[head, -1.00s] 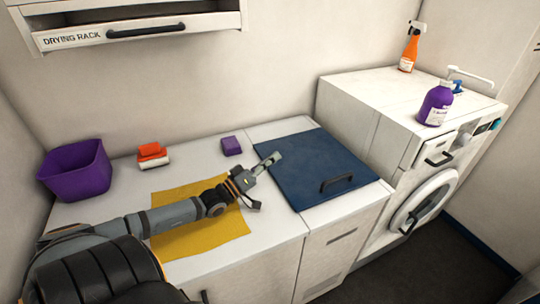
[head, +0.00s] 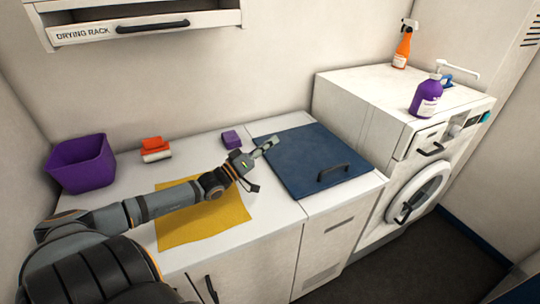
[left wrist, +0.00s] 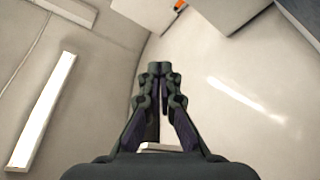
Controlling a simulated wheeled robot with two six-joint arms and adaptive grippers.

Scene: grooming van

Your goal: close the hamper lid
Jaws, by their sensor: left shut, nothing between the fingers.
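The hamper lid is a dark blue panel (head: 310,165) with a black bar handle (head: 333,173) near its front edge. It lies flat in the white counter top, over the hamper cabinet, and looks closed. My left gripper (head: 270,144) shows in front of the lid's back left corner; whether it touches the lid I cannot tell. Its fingers are together and empty, also in the left wrist view (left wrist: 159,72). My right gripper is not in view.
A yellow cloth (head: 205,218) lies under my left arm. A purple bin (head: 80,165), red-and-white sponge or brush (head: 155,149) and purple block (head: 231,139) stand on the counter. A washer cabinet (head: 385,95) with a purple bottle (head: 425,98) and orange spray bottle (head: 403,48) rises at right.

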